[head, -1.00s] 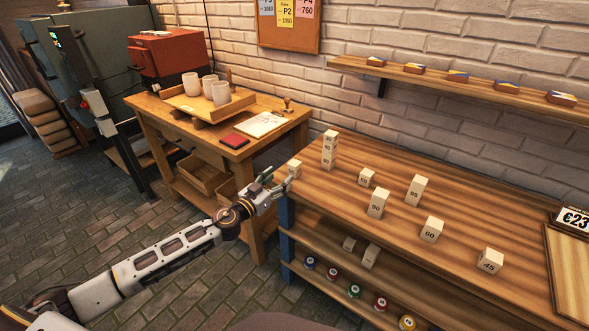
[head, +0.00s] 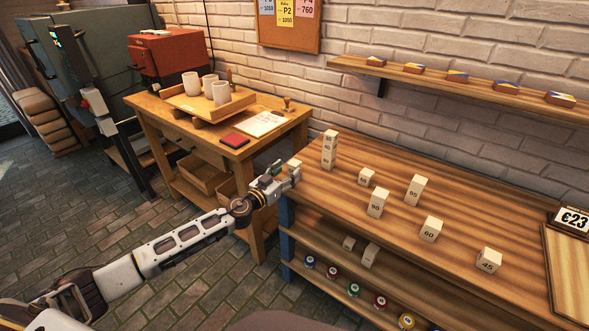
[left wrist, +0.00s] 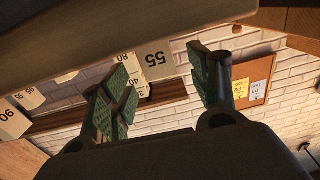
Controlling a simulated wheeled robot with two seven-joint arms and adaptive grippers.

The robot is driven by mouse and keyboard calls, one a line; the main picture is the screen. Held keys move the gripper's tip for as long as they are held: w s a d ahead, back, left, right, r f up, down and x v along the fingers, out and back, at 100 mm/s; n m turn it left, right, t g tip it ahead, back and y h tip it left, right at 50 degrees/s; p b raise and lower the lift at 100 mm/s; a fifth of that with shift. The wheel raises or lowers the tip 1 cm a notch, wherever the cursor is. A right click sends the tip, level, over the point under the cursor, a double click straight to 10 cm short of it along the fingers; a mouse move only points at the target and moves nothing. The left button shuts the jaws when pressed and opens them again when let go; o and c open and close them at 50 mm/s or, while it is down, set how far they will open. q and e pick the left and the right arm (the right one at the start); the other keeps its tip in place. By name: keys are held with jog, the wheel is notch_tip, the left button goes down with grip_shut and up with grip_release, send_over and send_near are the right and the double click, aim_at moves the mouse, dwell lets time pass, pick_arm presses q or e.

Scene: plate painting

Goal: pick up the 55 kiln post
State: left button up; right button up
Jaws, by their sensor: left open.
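The 55 kiln post (head: 295,163) is a pale block at the left end of the striped wooden table, partly hidden behind my left gripper (head: 285,172). In the left wrist view the 55 post (left wrist: 156,60) shows its number upside down. There it appears between the two green-padded fingers of my left gripper (left wrist: 162,68), beyond their tips. The fingers are open and empty; I cannot tell the exact gap to the post. My right gripper is not in view.
A stack of posts (head: 329,150) stands close behind the 55 post. Other numbered posts, such as the 90 (head: 377,203) and the 60 (head: 431,229), stand to the right. The wooden table (head: 470,190) has bare room between them. A side table (head: 240,153) stands behind left.

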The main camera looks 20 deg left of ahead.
aim_at(291, 167)
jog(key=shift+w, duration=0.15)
pick_arm(q)
jog(key=shift+w, duration=0.15)
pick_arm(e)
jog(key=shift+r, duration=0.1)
pick_arm(q)
jog(key=shift+w+d+r, duration=0.1)
jog(key=shift+w+r, duration=0.05)
jog(key=shift+w, duration=0.05)
jog(key=shift+w+d+r+p, duration=0.1)
jog(key=shift+w+d+p, duration=0.15)
jog(key=shift+w, duration=0.35)
jog(key=shift+w+d+r, duration=0.1)
jog(key=shift+w+d, duration=0.1)
jog(key=shift+w, duration=0.45)
jog(key=shift+x, duration=0.9)
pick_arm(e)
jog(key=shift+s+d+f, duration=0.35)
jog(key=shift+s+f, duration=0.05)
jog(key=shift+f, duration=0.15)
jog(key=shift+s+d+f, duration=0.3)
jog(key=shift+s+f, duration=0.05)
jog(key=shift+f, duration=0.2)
